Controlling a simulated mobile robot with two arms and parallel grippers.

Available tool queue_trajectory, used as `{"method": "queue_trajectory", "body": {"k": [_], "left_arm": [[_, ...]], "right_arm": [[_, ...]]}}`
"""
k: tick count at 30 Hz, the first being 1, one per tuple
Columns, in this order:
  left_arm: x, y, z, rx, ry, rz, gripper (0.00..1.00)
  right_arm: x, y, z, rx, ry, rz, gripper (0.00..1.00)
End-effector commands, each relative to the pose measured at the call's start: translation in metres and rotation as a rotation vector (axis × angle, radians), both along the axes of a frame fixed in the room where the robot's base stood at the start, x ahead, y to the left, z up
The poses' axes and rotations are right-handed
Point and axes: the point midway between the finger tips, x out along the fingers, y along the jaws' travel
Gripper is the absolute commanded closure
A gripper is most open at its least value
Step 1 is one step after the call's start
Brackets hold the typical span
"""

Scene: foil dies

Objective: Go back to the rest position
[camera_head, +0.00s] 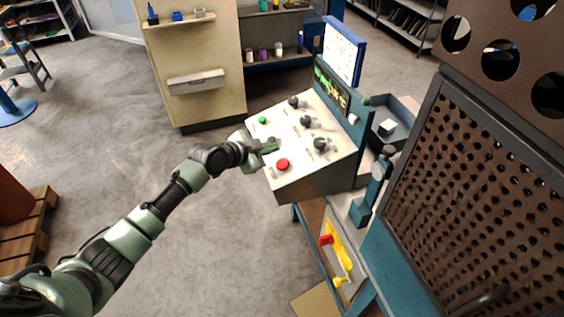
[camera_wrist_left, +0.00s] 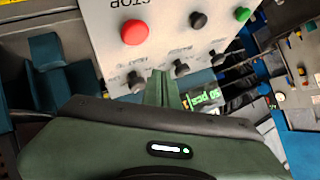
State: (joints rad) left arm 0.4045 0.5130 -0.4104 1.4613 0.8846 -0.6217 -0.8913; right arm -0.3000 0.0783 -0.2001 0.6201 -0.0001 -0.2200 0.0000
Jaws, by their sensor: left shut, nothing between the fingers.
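My left gripper (camera_head: 270,147) is shut and empty, at the left part of the sloped white control panel (camera_head: 325,142). It lies between the green button (camera_head: 262,120) and the red button (camera_head: 283,164). In the left wrist view the shut fingers (camera_wrist_left: 163,88) point at the panel below the red stop button (camera_wrist_left: 134,32) and near several black knobs (camera_wrist_left: 181,68). I cannot tell whether the fingertips touch the panel. My right gripper does not show in either view.
A green-lit display (camera_head: 331,86) stands behind the panel. A perforated brown metal panel (camera_head: 460,180) fills the right side. A beige cabinet (camera_head: 196,75) stands behind. The grey floor (camera_head: 110,130) left of the panel is clear. A wooden pallet (camera_head: 32,232) lies at far left.

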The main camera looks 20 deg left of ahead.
Motion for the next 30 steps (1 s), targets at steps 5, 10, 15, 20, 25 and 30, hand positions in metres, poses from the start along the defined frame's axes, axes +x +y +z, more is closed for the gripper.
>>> {"method": "queue_trajectory", "body": {"k": [5,10,15,20,25,30], "left_arm": [[0.000,0.000,0.000,0.000,0.000,0.000,1.00],[0.000,0.000,0.000,0.000,0.000,0.000,1.00],[0.000,0.000,0.000,-0.001,-0.001,0.000,1.00],[-0.018,-0.014,-0.013,-0.011,0.041,-0.011,1.00],[-0.099,-0.059,-0.055,-0.046,0.221,-0.012,1.00],[-0.213,-0.075,-0.084,-0.075,0.462,0.132,1.00]], "right_arm": [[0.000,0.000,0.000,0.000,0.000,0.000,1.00],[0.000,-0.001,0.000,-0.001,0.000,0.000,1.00],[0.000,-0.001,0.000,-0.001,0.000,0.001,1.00],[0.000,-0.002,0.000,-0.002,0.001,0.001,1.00],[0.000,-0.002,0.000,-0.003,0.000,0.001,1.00],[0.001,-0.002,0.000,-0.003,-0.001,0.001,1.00]]}}
